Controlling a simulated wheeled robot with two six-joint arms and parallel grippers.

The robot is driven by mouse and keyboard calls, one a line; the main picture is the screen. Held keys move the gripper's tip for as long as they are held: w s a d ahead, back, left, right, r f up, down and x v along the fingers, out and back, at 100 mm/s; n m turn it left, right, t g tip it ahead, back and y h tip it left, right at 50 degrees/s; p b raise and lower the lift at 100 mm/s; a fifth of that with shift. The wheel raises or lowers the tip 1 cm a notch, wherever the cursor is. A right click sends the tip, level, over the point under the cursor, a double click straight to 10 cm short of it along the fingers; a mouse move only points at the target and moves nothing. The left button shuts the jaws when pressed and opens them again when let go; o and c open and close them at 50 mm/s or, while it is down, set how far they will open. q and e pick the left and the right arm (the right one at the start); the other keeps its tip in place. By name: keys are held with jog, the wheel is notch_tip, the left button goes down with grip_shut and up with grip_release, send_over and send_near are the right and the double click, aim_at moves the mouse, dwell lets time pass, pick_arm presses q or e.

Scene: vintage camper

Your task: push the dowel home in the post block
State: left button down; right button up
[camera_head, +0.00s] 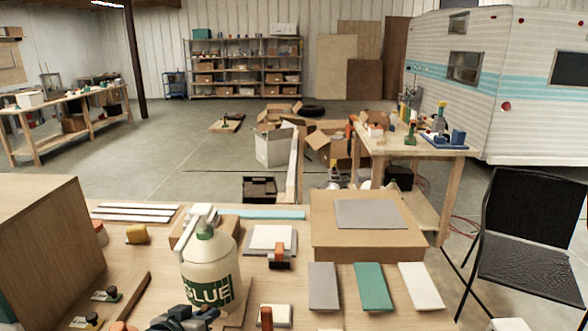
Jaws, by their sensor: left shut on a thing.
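A white glue bottle (210,272) with a green label and a white spout stands upright in the near left part of the bench. My left gripper (192,316) shows at the bottom edge, at the lower part of the bottle, and appears shut on it; its fingertips are partly hidden. A light wooden block (226,222), possibly the post block, lies just behind the bottle and is largely covered by it. I cannot make out a dowel. My right gripper is not in view.
A tall wooden box (45,245) walls off the left. A cardboard box (330,248) with a grey sheet (370,214) stands right of centre. Grey, green (373,287) and white pads lie in front. A black chair (525,240) stands at the right.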

pick_arm(q)
jog(key=shift+s+a+r+n+y+b, duration=0.1)
jog(key=shift+s+a+n+y+b, duration=0.1)
jog(key=shift+n+y, duration=0.45)
jog(key=shift+s+a+f+n+y+b, duration=0.15)
jog(key=shift+a+n+y, duration=0.1)
jog(key=shift+n+y, duration=0.45)
jog(key=shift+s+a+r+n+y+b, duration=0.1)
jog(key=shift+s+a+r+n+y, duration=0.1)
jog(key=shift+n+y, duration=0.45)
